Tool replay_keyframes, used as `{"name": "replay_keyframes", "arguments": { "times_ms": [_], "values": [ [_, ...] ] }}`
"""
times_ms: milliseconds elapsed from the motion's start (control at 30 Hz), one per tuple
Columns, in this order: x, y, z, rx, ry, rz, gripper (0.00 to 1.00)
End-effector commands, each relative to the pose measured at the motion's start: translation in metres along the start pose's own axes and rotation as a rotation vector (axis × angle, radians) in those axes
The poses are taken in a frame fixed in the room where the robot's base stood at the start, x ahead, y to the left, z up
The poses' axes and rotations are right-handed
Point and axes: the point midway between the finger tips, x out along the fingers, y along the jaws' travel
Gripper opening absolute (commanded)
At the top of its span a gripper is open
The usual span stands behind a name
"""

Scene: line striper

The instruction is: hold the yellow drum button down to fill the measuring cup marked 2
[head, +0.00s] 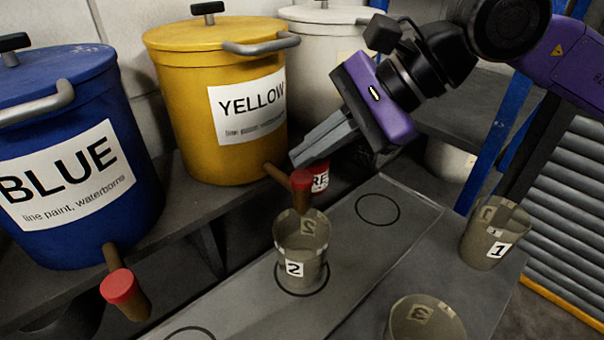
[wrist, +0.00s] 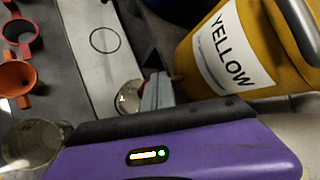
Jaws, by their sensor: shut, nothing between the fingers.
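The yellow drum (head: 190,110) stands on the shelf, labelled YELLOW; it also shows in the wrist view (wrist: 265,35). Its brown spout carries a red button (head: 302,180) at the end. The measuring cup marked 2 (head: 300,262) stands upright on a ringed spot below that spout; part of a cup shows beside the fingers in the wrist view (wrist: 127,99). I cannot tell whether paint is in it. My gripper (head: 303,157) is shut and empty, its fingertips just above or at the red button; contact cannot be made out. The fingers hide the button in the wrist view.
A blue drum (head: 60,120) with its own red button (head: 119,286) stands at left, a white drum (head: 330,45) behind. Cup 1 (head: 495,232) and cup 3 (head: 425,320) stand at right. An empty ring (head: 377,209) is on the bench.

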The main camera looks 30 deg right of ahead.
Motion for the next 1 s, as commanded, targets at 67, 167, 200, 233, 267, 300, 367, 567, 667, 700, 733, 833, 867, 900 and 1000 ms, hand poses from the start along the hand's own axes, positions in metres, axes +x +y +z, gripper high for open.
{"name": "replay_keyframes", "arguments": {
  "times_ms": [67,167,200,233,267,300,367,567,667,700,733,833,867,900,1000],
  "values": [
    [0.0022,0.0015,-0.0015,0.0,0.0,0.0,0.0],
    [0.0041,0.0029,-0.003,0.0,0.0,0.001,0.0],
    [0.0048,0.0034,-0.0035,0.0,0.0,0.001,0.0],
    [0.0052,0.0038,-0.0038,0.0,0.0,0.001,0.0],
    [0.0056,0.0041,-0.0041,0.0,0.0,0.001,0.0],
    [0.0061,0.0044,-0.0044,0.0,0.0,0.001,0.0],
    [0.0063,0.0045,-0.0046,0.0,0.0,0.0,0.0],
    [0.0053,0.0039,-0.0039,0.0,0.0,0.0,0.0],
    [0.0053,0.0039,-0.0039,0.0,0.0,0.0,0.0],
    [0.0054,0.0039,-0.0039,0.0,0.0,0.0,0.0],
    [0.0054,0.0039,-0.0039,0.0,0.0,0.0,0.0],
    [0.0057,0.0042,-0.0041,0.0,0.0,0.0,0.0],
    [0.0059,0.0043,-0.0042,0.0,0.0,0.0,0.0],
    [0.0061,0.0044,-0.0044,0.0,0.0,0.0,0.0],
    [0.0067,0.0048,-0.0048,0.0,0.0,0.0,0.0]
  ]
}}
